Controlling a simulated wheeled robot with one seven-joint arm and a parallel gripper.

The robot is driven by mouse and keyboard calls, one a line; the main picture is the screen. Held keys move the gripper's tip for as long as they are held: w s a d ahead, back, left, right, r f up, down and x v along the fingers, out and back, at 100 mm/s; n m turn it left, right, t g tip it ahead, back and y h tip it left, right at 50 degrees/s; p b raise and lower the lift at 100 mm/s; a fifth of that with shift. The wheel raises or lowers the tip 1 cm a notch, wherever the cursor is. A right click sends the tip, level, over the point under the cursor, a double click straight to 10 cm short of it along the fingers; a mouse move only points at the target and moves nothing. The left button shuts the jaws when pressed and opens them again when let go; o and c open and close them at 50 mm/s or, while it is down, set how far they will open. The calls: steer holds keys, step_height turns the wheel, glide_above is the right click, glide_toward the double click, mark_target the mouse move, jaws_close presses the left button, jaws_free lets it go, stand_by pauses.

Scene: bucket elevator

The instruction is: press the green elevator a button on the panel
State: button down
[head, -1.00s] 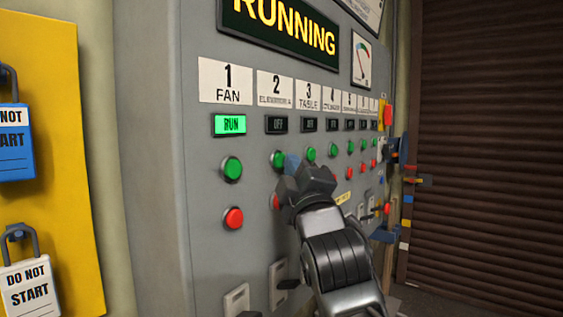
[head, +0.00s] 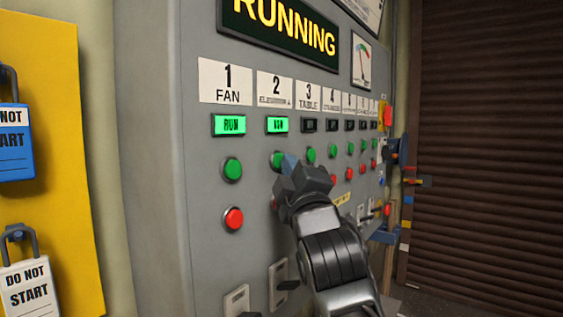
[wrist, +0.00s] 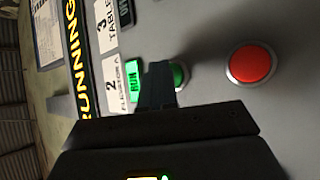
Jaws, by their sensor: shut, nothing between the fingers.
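The green elevator A button (head: 277,160) sits under the label "2 ELEVATOR A" on the grey panel (head: 160,150). Its small display (head: 277,125) is lit green and reads RUN. My gripper (head: 290,162) is shut and empty, with its fingertips at the right edge of this button; they look to be touching it. In the wrist view the closed fingers (wrist: 158,85) cover part of the green button (wrist: 179,76). The red button of column 2 is mostly hidden behind my gripper in the head view and shows large in the wrist view (wrist: 250,64).
The fan column at left has a green button (head: 232,169), a red button (head: 233,218) and a lit RUN display (head: 229,125). The table column's green button (head: 310,154) is close on the right. Switch levers (head: 280,284) stick out below. A yellow padlock board (head: 60,220) hangs at left.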

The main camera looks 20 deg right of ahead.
steer(key=shift+s+d+p, duration=0.45)
steer(key=shift+s+p, duration=0.05)
steer(key=shift+s, duration=0.15)
steer(key=s+d+p, duration=0.1)
steer(key=s, duration=0.1)
steer(key=s+d+p, duration=0.2)
stand_by(0.4)
stand_by(0.5)
